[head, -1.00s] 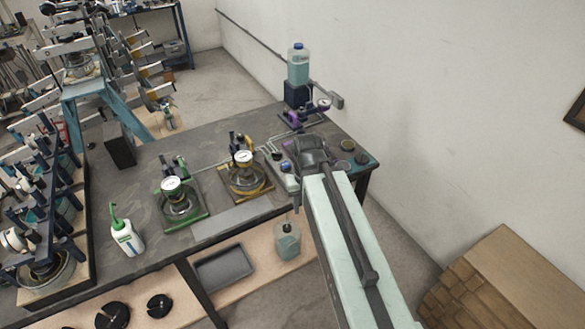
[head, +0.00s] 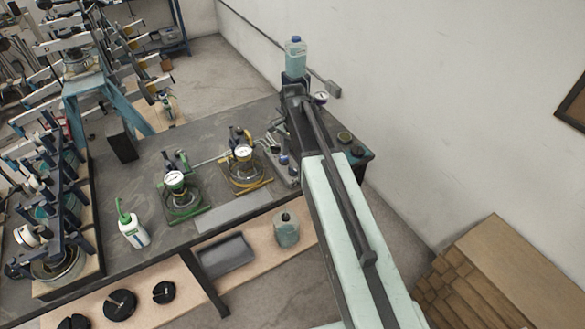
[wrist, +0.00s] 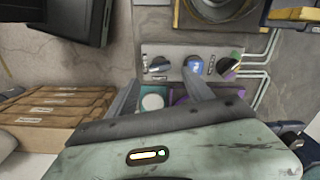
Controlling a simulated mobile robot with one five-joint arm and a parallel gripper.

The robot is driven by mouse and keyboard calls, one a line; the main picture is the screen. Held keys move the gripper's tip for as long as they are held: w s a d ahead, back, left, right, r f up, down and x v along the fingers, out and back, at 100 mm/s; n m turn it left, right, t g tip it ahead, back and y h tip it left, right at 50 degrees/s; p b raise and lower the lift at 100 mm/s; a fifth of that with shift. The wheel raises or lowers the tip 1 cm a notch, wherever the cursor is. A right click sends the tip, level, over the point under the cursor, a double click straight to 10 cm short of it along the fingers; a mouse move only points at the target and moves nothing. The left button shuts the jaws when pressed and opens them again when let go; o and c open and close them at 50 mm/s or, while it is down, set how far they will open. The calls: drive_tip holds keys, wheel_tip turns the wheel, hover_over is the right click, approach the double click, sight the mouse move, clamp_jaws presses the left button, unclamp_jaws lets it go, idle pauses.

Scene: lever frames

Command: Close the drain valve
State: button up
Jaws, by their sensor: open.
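A light valve panel (wrist: 176,52) lies ahead of my gripper in the wrist view. It carries a dark lever knob (wrist: 158,66) at the left, a blue round knob (wrist: 195,65) in the middle and a black knob with green and purple marks (wrist: 228,68) at the right. The labels are too small to read, so I cannot tell which is the drain valve. My gripper (wrist: 160,78) is open and empty, its right finger close to the blue knob. In the head view, my arm hides part of the panel (head: 290,172).
A green-framed gauge stand (head: 182,203) and a yellow-framed one (head: 245,176) stand on the grey bench (head: 150,172). A bottle of pale liquid (head: 295,58) stands at the back. A white bottle with a green spout (head: 131,230) stands at the front left.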

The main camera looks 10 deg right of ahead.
sight(293, 168)
wheel_tip(293, 168, down, 6)
drive_tip(key=b, duration=0.5)
drive_tip(key=shift+f, duration=0.2)
drive_tip(key=shift+r, duration=0.1)
clamp_jaws()
